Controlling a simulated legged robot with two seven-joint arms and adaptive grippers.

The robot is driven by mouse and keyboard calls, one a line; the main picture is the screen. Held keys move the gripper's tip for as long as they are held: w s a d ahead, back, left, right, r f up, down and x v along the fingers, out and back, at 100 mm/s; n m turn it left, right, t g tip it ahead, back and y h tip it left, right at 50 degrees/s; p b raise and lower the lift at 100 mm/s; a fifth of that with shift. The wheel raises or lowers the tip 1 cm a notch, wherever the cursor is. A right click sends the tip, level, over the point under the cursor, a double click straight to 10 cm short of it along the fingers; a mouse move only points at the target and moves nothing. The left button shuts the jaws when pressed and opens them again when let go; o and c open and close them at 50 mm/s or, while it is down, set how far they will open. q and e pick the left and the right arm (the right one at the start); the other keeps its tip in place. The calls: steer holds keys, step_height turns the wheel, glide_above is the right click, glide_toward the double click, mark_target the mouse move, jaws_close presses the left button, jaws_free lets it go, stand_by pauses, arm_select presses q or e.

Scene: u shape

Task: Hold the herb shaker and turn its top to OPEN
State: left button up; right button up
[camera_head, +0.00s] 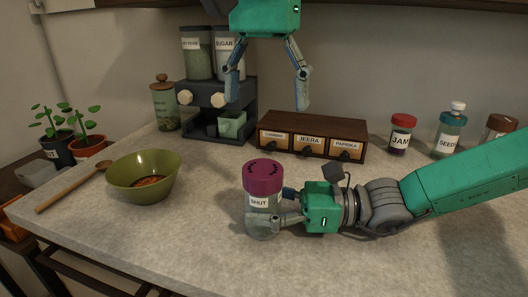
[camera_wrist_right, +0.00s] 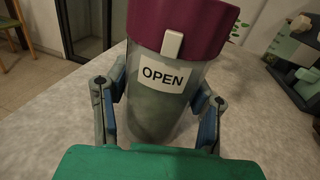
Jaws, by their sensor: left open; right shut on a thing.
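The herb shaker (camera_head: 264,194) stands upright on the counter, with a clear body, green contents and a purple top (camera_head: 263,177). A "SHUT" label faces the head view. In the right wrist view the shaker (camera_wrist_right: 157,105) shows an "OPEN" label (camera_wrist_right: 163,77) with a white tab (camera_wrist_right: 172,44) on the purple top just above it. My right gripper (camera_head: 283,208) is shut on the lower body from the right side, its fingers on either side. My left gripper (camera_head: 268,88) is open and empty, pointing down, above and behind the shaker.
A green bowl (camera_head: 158,182) and wooden spoon (camera_head: 70,190) lie left. Behind are the dispenser (camera_head: 240,92), a drawer box (camera_head: 313,122), a jam jar (camera_head: 402,136) and a seed jar (camera_head: 447,138).

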stand_by(0.3)
steer(key=o, duration=1.7)
steer(key=shift+c, duration=0.2)
